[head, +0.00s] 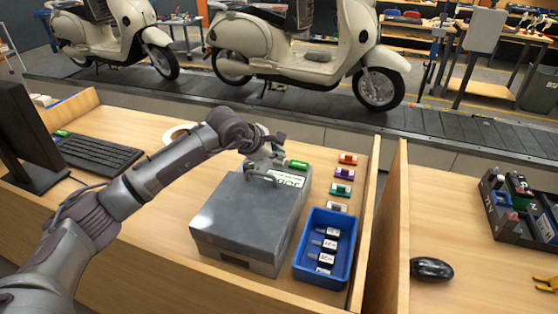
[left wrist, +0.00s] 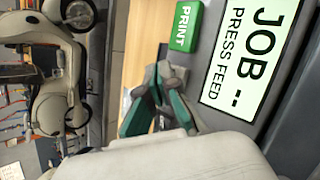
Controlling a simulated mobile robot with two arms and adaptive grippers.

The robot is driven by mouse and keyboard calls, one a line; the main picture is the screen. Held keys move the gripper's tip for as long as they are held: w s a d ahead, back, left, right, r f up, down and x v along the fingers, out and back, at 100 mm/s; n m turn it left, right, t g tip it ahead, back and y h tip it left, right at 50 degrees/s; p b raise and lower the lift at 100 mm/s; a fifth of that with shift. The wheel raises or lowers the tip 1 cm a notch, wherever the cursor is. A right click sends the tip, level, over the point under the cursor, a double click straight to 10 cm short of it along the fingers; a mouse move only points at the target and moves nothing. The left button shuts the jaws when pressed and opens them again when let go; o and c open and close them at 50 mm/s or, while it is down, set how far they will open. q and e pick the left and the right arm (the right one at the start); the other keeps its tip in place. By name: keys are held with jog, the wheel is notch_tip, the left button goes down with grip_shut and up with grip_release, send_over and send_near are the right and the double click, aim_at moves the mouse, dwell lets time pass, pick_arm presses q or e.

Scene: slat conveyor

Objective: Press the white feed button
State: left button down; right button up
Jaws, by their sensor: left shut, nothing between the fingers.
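The grey machine (head: 245,215) stands on the wooden desk, with a lit display (head: 288,179) and a green button (head: 298,164) at its far end. In the left wrist view the display (left wrist: 248,58) reads "JOB -- PRESS FEED" and the green button (left wrist: 186,25) reads "PRINT". My left gripper (head: 268,172) is shut and empty, over the machine's far end beside the display. Its fingertips (left wrist: 163,75) point near the green button and display. I cannot make out a white feed button; the gripper may be hiding it. My right gripper is not in view.
A blue bin (head: 348,222) with several small bottles stands right of the machine. Small orange (head: 347,159), purple (head: 344,174), green (head: 341,190) and white (head: 337,207) items line the desk's right side. A keyboard (head: 97,153) and monitor are left. A conveyor carries scooters behind.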

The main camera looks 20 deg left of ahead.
aim_at(278, 161)
pick_arm(q)
jog(key=shift+f+b, duration=0.3)
jog(key=shift+r, duration=0.1)
dwell(0.4)
jog(key=shift+r+p, duration=0.3)
jog(key=shift+r, duration=0.5)
jog(key=shift+r+p, duration=1)
jog(key=shift+r, duration=1.55)
